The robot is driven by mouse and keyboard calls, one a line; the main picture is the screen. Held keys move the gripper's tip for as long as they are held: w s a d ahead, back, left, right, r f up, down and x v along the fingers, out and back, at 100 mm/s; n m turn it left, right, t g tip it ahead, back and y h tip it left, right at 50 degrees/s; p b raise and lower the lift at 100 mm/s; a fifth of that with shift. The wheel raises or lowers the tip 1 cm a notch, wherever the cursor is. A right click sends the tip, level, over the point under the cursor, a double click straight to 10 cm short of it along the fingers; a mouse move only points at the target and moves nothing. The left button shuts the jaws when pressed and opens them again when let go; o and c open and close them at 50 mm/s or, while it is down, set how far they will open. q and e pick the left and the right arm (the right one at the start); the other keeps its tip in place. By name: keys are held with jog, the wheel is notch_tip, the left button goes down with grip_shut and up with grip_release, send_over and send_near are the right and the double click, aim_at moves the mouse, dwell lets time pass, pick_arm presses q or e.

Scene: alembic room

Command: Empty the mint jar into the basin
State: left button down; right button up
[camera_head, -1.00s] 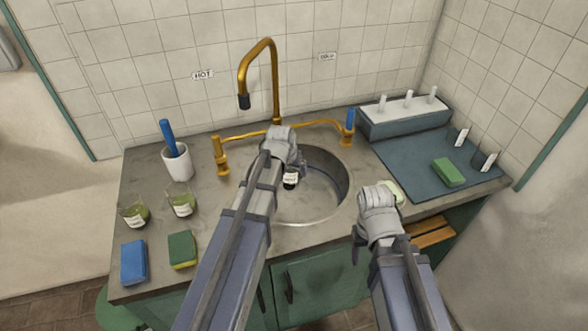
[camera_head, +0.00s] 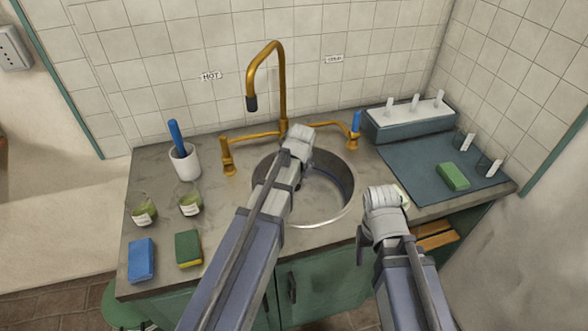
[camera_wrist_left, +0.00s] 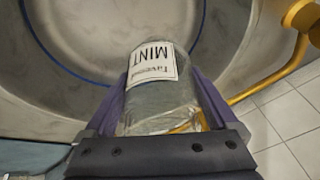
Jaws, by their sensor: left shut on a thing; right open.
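My left gripper (camera_head: 298,145) is over the basin (camera_head: 325,198), toward its back left. In the left wrist view it is shut on the mint jar (camera_wrist_left: 155,92), a clear glass jar with a white MINT label. The label reads upside down there, and the basin wall (camera_wrist_left: 55,40) lies behind the jar. In the head view the jar is hidden behind my left gripper. I cannot tell what is in it. My right gripper (camera_head: 380,220) is open and empty, near the counter's front edge to the right of the basin.
A brass tap (camera_head: 282,85) arches behind the left gripper. A dark mat (camera_head: 420,170) lies right.

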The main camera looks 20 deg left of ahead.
pick_arm(q)
jog(key=shift+y, duration=0.4)
jog(key=shift+a+r+m+g+y, duration=0.1)
jog(key=shift+a+m+g+y, duration=0.15)
jog(key=shift+y, duration=0.25)
jog(key=shift+s+a+r+y+b, duration=0.15)
jog(key=shift+a+y+b, duration=0.25)
jog(key=shift+y, duration=0.3)
jog(key=shift+s+a+r+m+g+y, duration=0.1)
jog(key=shift+r+m+g+y, duration=0.15)
jog(key=shift+y, duration=0.05)
jog(key=shift+a+f+y+b, duration=0.2)
jog(key=shift+y+b, duration=0.6)
jog(key=shift+b, duration=0.3)
jog(key=shift+a+r+m+g+y+b, duration=0.3)
jog(key=shift+y+b, duration=0.15)
jog(key=shift+y, duration=0.15)
jog(key=shift+s+r, duration=0.1)
jog(key=shift+r, duration=0.1)
